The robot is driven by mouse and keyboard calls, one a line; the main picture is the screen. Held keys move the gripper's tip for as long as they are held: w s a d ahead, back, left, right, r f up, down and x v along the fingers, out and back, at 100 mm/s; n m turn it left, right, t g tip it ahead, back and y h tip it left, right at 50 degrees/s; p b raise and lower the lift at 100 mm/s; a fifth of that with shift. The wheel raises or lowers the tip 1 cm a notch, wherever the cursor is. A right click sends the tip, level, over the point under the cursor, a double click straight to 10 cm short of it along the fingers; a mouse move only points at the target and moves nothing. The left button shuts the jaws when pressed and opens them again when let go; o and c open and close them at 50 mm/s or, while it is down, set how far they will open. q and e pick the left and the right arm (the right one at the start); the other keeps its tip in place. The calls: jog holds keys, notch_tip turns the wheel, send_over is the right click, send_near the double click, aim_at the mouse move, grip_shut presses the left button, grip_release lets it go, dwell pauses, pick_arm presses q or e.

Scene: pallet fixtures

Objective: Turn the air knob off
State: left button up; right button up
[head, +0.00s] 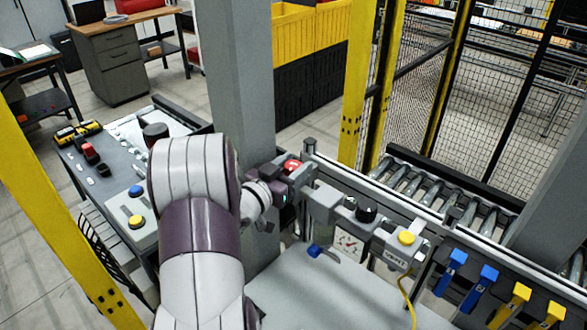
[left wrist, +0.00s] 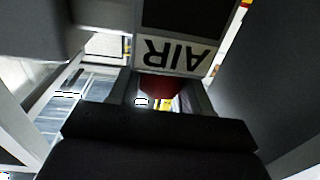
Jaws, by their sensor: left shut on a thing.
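The red air knob (head: 292,166) sits at the left end of the grey fixture rail in the head view. My left gripper (head: 290,178) is at the knob, its arm coming in from the left. In the left wrist view the red knob (left wrist: 163,88) shows between the fingers of my left gripper (left wrist: 160,100), just under a white label reading AIR (left wrist: 175,55), seen upside down. The gripper is shut on the knob. The fingers hide part of the knob, and its exact angle cannot be told. My right gripper is not in view.
On the same rail, a black knob (head: 366,212) and a yellow button (head: 407,237) stand to the right. Blue clamps (head: 480,286) and yellow clamps (head: 514,304) hang further right. A roller conveyor (head: 430,190) lies behind. A grey post (head: 240,80) rises close behind my left arm.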

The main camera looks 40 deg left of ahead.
pick_arm(q)
jog(key=shift+m+h, duration=0.4)
jog(key=shift+h, duration=0.2)
jog(key=shift+r, duration=0.1)
jog(key=o, duration=1)
jog(key=shift+c, duration=0.2)
jog(key=shift+s, duration=0.2)
jog(key=shift+s+a+b, duration=0.1)
jog(key=shift+s+b, duration=0.25)
jog(key=s+b, duration=0.3)
jog(key=s, duration=0.8)
jog(key=shift+s+a, duration=0.35)
jog(key=shift+a, duration=0.1)
